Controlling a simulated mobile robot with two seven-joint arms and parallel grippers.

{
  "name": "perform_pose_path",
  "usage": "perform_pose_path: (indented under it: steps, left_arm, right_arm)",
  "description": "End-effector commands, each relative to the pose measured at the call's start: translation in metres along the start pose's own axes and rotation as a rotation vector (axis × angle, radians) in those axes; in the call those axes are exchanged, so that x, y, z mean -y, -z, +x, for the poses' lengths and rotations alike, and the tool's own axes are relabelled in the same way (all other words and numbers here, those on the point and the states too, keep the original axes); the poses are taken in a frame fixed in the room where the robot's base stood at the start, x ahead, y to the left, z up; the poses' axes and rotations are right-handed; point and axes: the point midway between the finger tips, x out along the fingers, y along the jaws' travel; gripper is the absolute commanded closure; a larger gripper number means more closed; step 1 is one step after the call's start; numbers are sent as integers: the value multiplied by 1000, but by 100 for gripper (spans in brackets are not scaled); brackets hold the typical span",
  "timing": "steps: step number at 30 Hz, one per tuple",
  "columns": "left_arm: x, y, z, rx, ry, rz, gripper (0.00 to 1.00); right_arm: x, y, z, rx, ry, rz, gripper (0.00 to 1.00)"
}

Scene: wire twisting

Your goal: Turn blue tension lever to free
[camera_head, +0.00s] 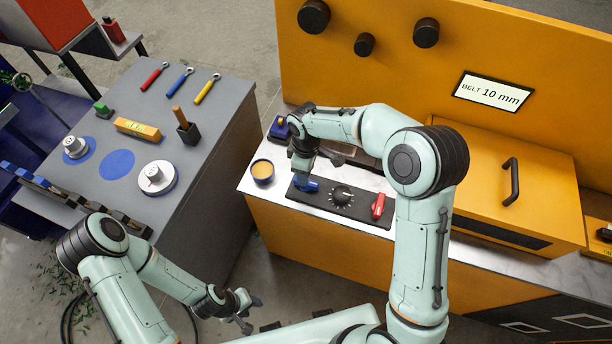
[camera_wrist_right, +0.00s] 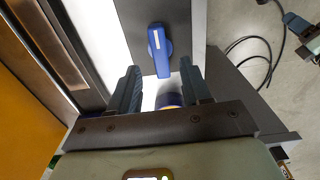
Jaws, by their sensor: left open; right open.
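The blue tension lever (camera_head: 308,185) sits at the left end of a black control panel (camera_head: 365,212) on the orange machine's counter. My right gripper (camera_head: 302,168) is directly over it and hides part of it. In the right wrist view, the lever (camera_wrist_right: 160,48) is a blue handle with a white stripe, just ahead of and between the open, empty fingers (camera_wrist_right: 159,66). I cannot tell whether they touch it. My left gripper (camera_head: 243,312) is open and empty, low over the floor between the benches.
A black dial (camera_head: 342,195) and a red lever (camera_head: 378,206) share the panel. A blue cup (camera_head: 262,171) stands close left of the panel. The grey bench (camera_head: 205,110) at left holds wrenches and scales. An orange box (camera_head: 505,185) stands at right.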

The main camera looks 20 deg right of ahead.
Motion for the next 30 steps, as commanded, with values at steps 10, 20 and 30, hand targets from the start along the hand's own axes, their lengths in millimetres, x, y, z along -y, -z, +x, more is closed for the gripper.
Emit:
perform_pose_path:
  steps: [10, 20, 30]
  left_arm:
    - [-5, 6, -8, -8, -3, 3, 57]
    - [-6, 7, -9, -9, -3, 3, 57]
    - [-6, 7, -9, -9, -3, 3, 57]
  right_arm:
    - [-1, 1, -73, -2, -3, -1, 52]
    - [0, 0, -90, 0, -1, -1, 52]
    - [0, 0, -89, 0, -1, -1, 52]
